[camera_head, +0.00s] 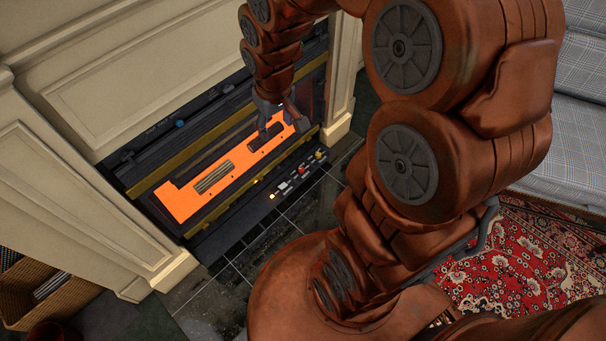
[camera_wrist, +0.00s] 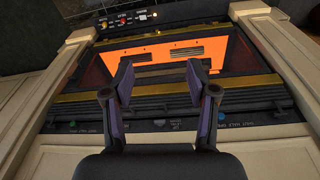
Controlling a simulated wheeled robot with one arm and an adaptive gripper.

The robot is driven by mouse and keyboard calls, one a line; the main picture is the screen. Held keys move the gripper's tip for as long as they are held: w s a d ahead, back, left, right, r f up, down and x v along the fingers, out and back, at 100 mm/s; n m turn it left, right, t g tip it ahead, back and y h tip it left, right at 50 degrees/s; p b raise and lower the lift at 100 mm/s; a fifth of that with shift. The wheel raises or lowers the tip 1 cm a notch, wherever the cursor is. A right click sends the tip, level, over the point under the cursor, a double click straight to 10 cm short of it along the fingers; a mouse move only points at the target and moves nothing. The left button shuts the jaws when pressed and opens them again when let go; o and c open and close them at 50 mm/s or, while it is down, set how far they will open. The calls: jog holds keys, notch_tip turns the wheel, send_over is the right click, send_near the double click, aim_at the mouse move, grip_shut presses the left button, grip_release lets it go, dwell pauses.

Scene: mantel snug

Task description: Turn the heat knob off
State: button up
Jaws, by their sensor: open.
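The fireplace has a low dark control panel (camera_head: 296,172) at its foot, also at the top of the wrist view (camera_wrist: 112,27). It carries a red knob (camera_head: 301,169), a yellow-orange knob (camera_head: 318,156), a pale switch (camera_head: 283,187) and a small glowing light (camera_head: 271,196). The red knob (camera_wrist: 122,20) and orange knob (camera_wrist: 102,24) show in the wrist view too. I cannot tell which is the heat knob; labels are too small to read. My gripper (camera_head: 281,126) is open and empty, in front of the glowing orange fire panel (camera_head: 182,203), apart from the knobs.
An upper bar holds a blue control (camera_head: 180,124) and a green one (camera_wrist: 72,124). Brass-coloured rails (camera_head: 160,175) cross the fireplace front. Cream panelling (camera_head: 75,185) flanks it. A wicker basket (camera_head: 30,290) stands lower left. Dark tiles (camera_head: 235,285) lie clear before the hearth.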

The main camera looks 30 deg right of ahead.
jog(key=w+d+f+t+b, duration=0.2)
jog(key=w+d+f+b, duration=0.15)
jog(key=w+f, duration=0.5)
jog(key=w+d+f+t+b, duration=0.1)
jog(key=w+d+f+b, duration=0.1)
jog(key=w+f+b, duration=0.6)
jog(key=t+b, duration=0.6)
jog(key=b, duration=0.7)
send_over(302, 169)
jog(key=s+a, duration=0.2)
jog(key=a, duration=0.3)
notch_tip(302, 169, down, 39)
jog(key=s+d+f+m+t+b, duration=0.1)
jog(key=s+d+f+t+b, duration=0.15)
jog(key=f, duration=0.45)
jog(key=s+d+f+t+b, duration=0.1)
jog(key=s+d+f+b, duration=0.2)
jog(key=f, duration=0.5)
jog(key=shift+g, duration=0.25)
jog(key=shift+a+b+x, duration=0.2)
jog(key=shift+b+x, duration=1.15)
jog(key=shift+x, duration=0.5)
jog(key=shift+a+b+x, duration=0.15)
jog(key=shift+b+x, duration=1.15)
jog(key=shift+x, duration=0.6)
jog(key=shift+s, duration=0.1)
grip_shut()
